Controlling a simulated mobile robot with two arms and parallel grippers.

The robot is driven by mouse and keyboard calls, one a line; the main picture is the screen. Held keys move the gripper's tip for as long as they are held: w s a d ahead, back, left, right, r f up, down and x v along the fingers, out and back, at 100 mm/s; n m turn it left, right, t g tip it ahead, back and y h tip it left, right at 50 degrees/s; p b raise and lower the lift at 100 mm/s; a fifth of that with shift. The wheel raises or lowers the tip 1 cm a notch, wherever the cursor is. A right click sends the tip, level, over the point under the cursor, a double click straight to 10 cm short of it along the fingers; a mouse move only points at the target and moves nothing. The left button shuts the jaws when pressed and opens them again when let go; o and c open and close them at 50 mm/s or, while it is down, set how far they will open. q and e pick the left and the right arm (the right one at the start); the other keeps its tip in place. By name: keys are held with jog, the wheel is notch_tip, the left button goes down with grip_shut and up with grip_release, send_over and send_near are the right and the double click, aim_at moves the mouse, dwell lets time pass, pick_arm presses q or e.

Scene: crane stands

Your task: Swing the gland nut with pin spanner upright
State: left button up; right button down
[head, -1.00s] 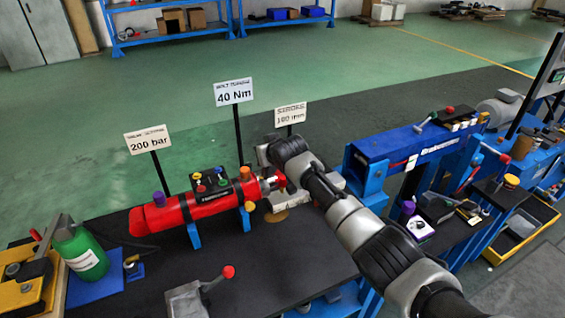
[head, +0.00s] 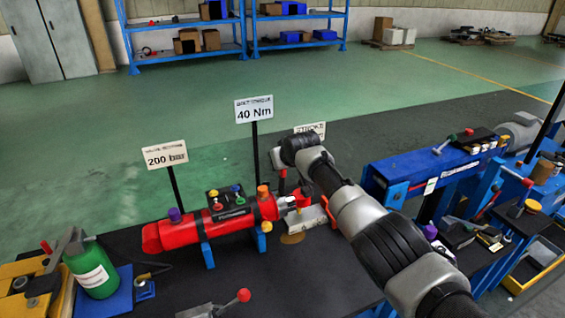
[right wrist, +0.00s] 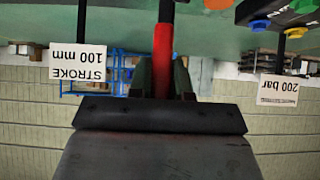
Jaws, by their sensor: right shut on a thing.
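The red hydraulic cylinder (head: 225,222) lies on blue supports on the dark bench, with a dark valve block on top. Its gland nut end (head: 290,204) is at the right, beside my right forearm and partly hard to make out. My right gripper is folded down behind my own wrist in the head view, so its fingers are hidden there. In the right wrist view my right gripper (right wrist: 163,80) is shut on a red bar, the spanner handle (right wrist: 162,50). The handle runs straight away from the fingers. My left gripper is not in view.
Signs on posts stand behind the cylinder: 200 bar (head: 165,156), 40 Nm (head: 254,109) and stroke (head: 310,130). A green bottle (head: 91,270) stands at the left. A blue machine (head: 435,165) is at the right. A grey block with a red-knobbed lever (head: 243,296) is in front.

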jog(key=c, duration=1.3)
grip_release()
jog(key=shift+w+a+r, duration=0.1)
jog(key=shift+w+r, duration=0.05)
jog(key=shift+r, duration=0.05)
jog(key=shift+o, duration=1.3)
jog(key=shift+f, duration=0.2)
jog(key=shift+r, duration=0.15)
jog(key=b+v, duration=0.1)
jog(key=v, duration=0.9)
jog(key=shift+s, duration=0.35)
